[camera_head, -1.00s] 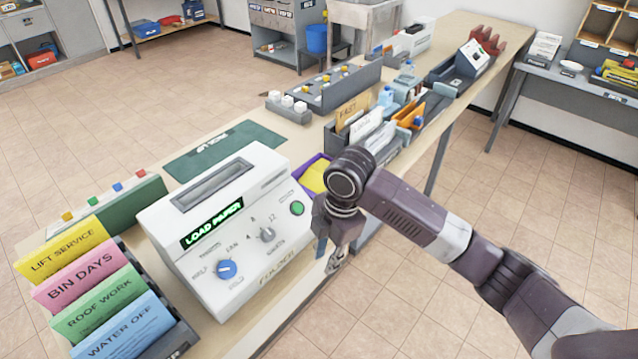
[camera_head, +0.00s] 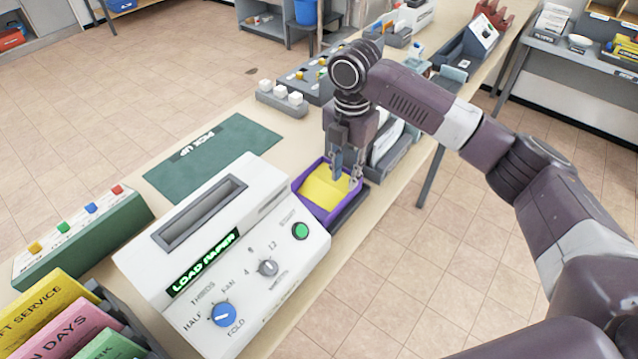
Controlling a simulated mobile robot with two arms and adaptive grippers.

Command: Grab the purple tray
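The purple tray (camera_head: 303,186) sits on the bench, just right of the white folder machine, with yellow paper (camera_head: 325,188) lying in it. My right gripper (camera_head: 344,180) points down over the tray's right part, fingers apart, with the fingertips at or just above the far right side. I cannot tell whether the fingers touch the tray wall. The fingers hide part of that side. My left gripper is not in view.
The white folder machine (camera_head: 190,290) with a "LOAD PAPER" display stands close left of the tray. A green mat (camera_head: 215,158) lies behind it. A grey organiser (camera_head: 398,150) stands right behind my gripper. The bench's front edge is close to the tray.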

